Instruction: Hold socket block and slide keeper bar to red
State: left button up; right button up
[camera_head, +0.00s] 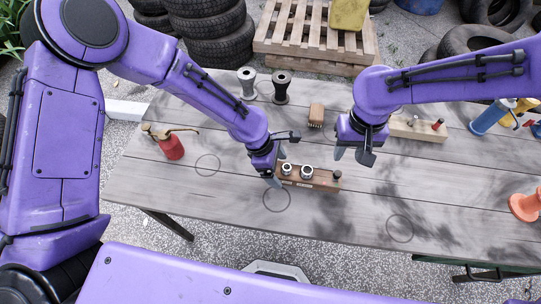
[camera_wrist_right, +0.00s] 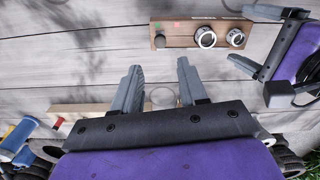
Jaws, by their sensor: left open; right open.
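The socket block (camera_head: 322,184) is a brown wooden bar lying on the table, with two chrome-ringed sockets and a dark knob at its right end. In the right wrist view the block (camera_wrist_right: 185,30) shows a green mark and a red mark; the dark knob (camera_wrist_right: 160,41) is by the green one. I cannot make out a separate keeper bar. My left gripper (camera_head: 281,160) is open, its fingers on either side of the block's left end; contact is unclear. My right gripper (camera_head: 352,156) is open and empty, beyond and above the knob end; its fingers show in the wrist view (camera_wrist_right: 158,84).
A paler wooden block (camera_head: 415,129) with a red knob stands behind my right gripper. A red oil can (camera_head: 171,147), two spools (camera_head: 281,87), a brush (camera_head: 316,114), a blue cylinder (camera_head: 489,118) and an orange part (camera_head: 525,205) stand around. The table front is clear.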

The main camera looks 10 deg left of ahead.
pick_arm(q)
jog(key=shift+d+f, duration=0.3)
jog(key=shift+f, duration=0.35)
jog(key=shift+c, duration=0.3)
